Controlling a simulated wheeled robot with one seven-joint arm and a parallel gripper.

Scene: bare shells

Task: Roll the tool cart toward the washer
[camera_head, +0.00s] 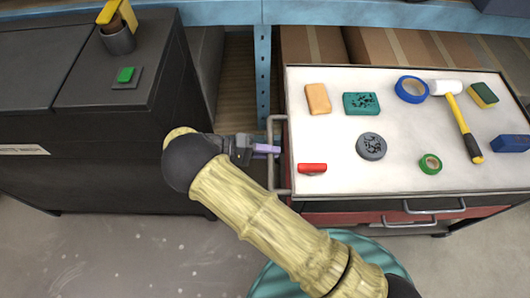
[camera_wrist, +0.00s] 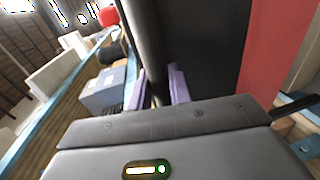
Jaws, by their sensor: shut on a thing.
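The tool cart (camera_head: 330,198) stands on the right, with a white top, red drawers and a grey side handle (camera_head: 271,176). My gripper (camera_head: 266,149) reaches the handle from the left, at the cart's left side. In the wrist view, its two purple fingers (camera_wrist: 160,88) close around a dark upright bar (camera_wrist: 150,45), the handle. A dark machine (camera_head: 110,160) on the left looks like the washer; it has a green button (camera_head: 126,75) on top. A floor gap lies between it and the cart.
On the cart top lie a mallet (camera_head: 458,115), blue tape (camera_head: 411,89), green tape (camera_head: 430,163), sponges and other small items. A blue shelf (camera_head: 262,80) with cardboard boxes (camera_head: 400,48) stands behind. Bare floor (camera_head: 120,250) shows at front left.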

